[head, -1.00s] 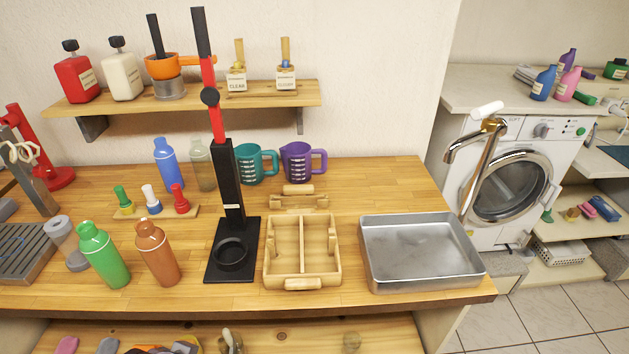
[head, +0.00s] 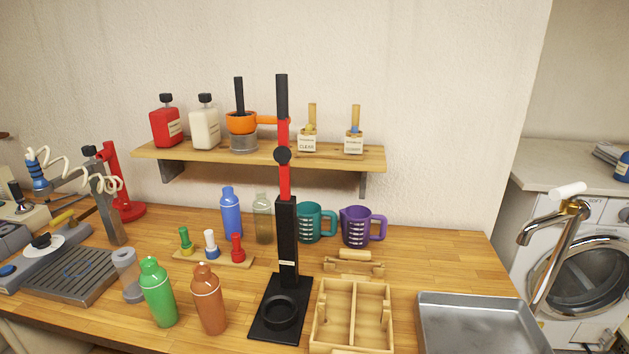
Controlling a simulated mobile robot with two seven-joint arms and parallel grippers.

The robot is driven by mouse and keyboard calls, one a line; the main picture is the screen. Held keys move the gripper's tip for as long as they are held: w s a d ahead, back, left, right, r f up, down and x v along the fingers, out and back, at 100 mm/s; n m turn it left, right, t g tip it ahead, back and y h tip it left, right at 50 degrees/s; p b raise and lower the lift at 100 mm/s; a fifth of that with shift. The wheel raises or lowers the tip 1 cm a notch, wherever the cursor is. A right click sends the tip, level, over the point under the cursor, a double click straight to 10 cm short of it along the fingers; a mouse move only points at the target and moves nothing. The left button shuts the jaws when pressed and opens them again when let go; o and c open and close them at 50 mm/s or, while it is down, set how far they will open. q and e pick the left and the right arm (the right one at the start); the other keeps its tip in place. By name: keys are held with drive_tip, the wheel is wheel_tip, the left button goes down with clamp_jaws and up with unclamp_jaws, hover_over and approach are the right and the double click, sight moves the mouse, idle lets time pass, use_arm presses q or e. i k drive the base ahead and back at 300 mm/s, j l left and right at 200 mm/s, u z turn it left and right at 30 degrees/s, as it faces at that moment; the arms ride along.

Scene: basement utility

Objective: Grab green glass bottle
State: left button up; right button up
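A green bottle (head: 158,292) stands upright near the front of the wooden bench, left of centre. A brown bottle (head: 208,299) of the same shape stands close to its right. A blue bottle (head: 231,213) and a pale greenish see-through bottle (head: 263,219) stand farther back. Neither of my grippers shows in the head view.
A black-and-red press stand (head: 287,240) rises right of the brown bottle. A divided wooden box (head: 353,318) and a metal tray (head: 478,326) are farther right. A slatted grey tray (head: 70,272) lies left. A shelf (head: 262,152) with bottles hangs above.

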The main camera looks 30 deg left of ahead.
sight(155, 283)
drive_tip(key=k, duration=0.35)
drive_tip(key=u, duration=1.6)
drive_tip(key=k+j, duration=0.05)
drive_tip(key=k, duration=0.05)
